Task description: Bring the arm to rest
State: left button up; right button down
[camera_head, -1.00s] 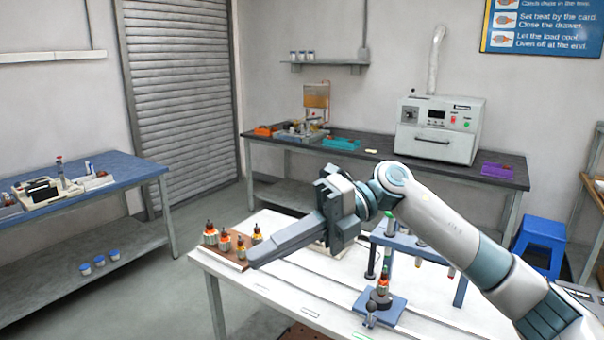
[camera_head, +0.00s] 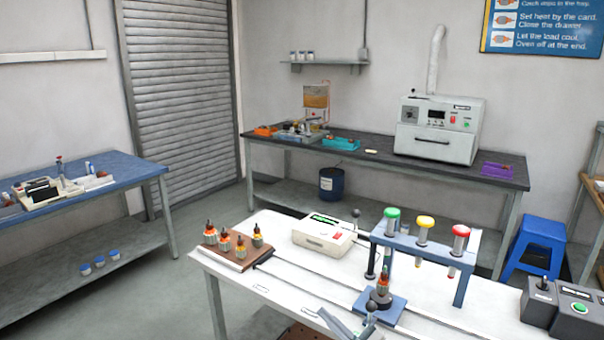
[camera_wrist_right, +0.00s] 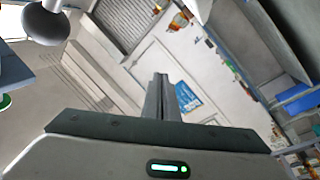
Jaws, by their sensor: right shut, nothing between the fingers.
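My right gripper (camera_head: 340,323) shows only as grey fingers at the bottom edge of the head view, at the near side of the white table (camera_head: 275,268). In the right wrist view its fingers (camera_wrist_right: 162,90) are shut together with nothing between them. The rest of the right arm is out of the head view. An armature (camera_head: 383,283) stands upright on a blue fixture (camera_head: 394,310), just beyond and to the right of the gripper. Several armatures (camera_head: 240,247) stand on a brown board (camera_head: 222,254) at the table's left end. My left gripper is not in view.
A blue frame with green, yellow and red knobs (camera_head: 424,240) stands on the table. A white device (camera_head: 322,238) sits behind the fixture. A dark control box (camera_head: 575,310) is at right. A blue stool (camera_head: 535,243) and an oven (camera_head: 437,128) are beyond.

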jog(key=s+d+f+m+h, duration=0.2)
jog(key=s+d+f, duration=0.1)
jog(key=f, duration=0.6)
jog(key=s+d+f+m+g+h, duration=0.1)
jog(key=s+d+f+m+h, duration=0.15)
jog(key=f, duration=0.55)
jog(key=s+d+f+m+h, duration=0.2)
jog(key=s+d+f+h, duration=0.15)
jog(key=f, duration=0.55)
jog(key=s+d+f+m+g+h, duration=0.1)
jog(key=s+d+f+m+g, duration=0.1)
jog(key=s+f, duration=0.6)
jog(key=s+d+f+m+g+h, duration=0.1)
jog(key=s+d+f+g+h, duration=0.15)
jog(key=s+f, duration=0.55)
jog(key=s+d+f+m+g, duration=0.1)
jog(key=s+f+g, duration=0.2)
jog(key=s, duration=1.2)
jog(key=s+d+f+m+g+h, duration=0.1)
jog(key=s+d+f+g, duration=0.1)
jog(key=s+f, duration=0.6)
jog(key=s+d+f+m+g+h, duration=0.1)
jog(key=s+f, duration=0.4)
jog(key=s, duration=1.6)
jog(key=d+g, duration=0.1)
jog(key=g, duration=0.1)
jog(key=shift+s+f+g, duration=0.35)
jog(key=shift+f, duration=0.05)
